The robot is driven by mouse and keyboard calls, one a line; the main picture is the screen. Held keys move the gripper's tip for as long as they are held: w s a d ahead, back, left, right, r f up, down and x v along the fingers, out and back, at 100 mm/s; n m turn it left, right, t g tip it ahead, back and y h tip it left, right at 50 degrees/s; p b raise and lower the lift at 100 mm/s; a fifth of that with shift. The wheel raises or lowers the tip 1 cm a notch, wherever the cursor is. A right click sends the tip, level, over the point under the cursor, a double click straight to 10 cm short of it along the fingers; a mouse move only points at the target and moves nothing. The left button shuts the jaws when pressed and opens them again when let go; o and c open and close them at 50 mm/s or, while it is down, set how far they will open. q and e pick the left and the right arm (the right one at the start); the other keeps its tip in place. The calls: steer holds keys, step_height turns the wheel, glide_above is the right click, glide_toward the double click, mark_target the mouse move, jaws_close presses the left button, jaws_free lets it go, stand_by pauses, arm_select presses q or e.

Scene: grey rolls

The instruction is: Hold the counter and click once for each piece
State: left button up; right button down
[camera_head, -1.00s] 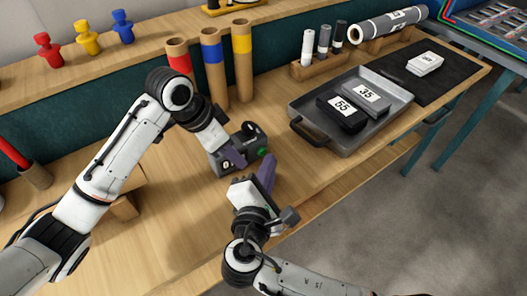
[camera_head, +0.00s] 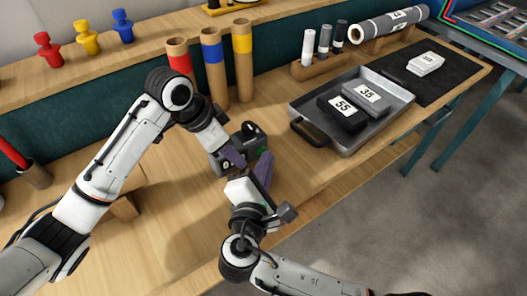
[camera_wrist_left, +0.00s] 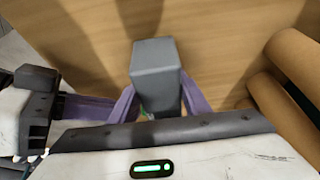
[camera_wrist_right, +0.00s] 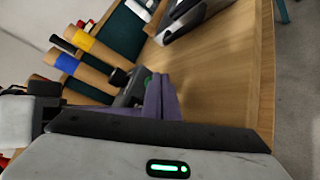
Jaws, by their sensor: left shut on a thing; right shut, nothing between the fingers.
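The counter (camera_head: 246,139) is a dark grey box with a small display reading 0 and a black knob on top. It is over the bench, left of the tray. My left gripper (camera_head: 236,157) is shut on it; in the left wrist view the grey box of the counter (camera_wrist_left: 155,65) sits between the purple fingers. My right gripper (camera_head: 265,158) is shut and empty, its purple fingertips right beside the counter's green button, which they mostly hide in the head view. In the right wrist view the closed fingers (camera_wrist_right: 161,92) stand beside the green part. I cannot tell whether they touch.
A grey tray (camera_head: 372,133) holds dark blocks labelled 55 (camera_head: 342,110) and 35 (camera_head: 366,95). Tubes with red, blue (camera_head: 213,60) and yellow bands stand behind the counter. The bench front is clear.

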steer(key=shift+f, duration=0.1)
stand_by(0.5)
steer(key=shift+s+d, duration=0.55)
steer(key=shift+s, duration=0.15)
steer(key=shift+s+d, duration=0.75)
steer(key=shift+s, duration=0.25)
steer(key=shift+s+d, duration=0.75)
steer(key=shift+s, duration=0.25)
stand_by(1.0)
steer(key=shift+s+d, duration=0.6)
steer(key=shift+s, duration=0.15)
steer(key=shift+s+d, duration=0.55)
steer(key=shift+s, duration=0.2)
steer(key=shift+a, duration=0.1)
steer(key=shift+w+a, duration=0.85)
steer(key=shift+w, duration=0.35)
steer(key=shift+w+a, duration=0.9)
steer(key=shift+w, duration=0.25)
steer(key=shift+w+a, duration=0.85)
steer(key=shift+w, duration=0.35)
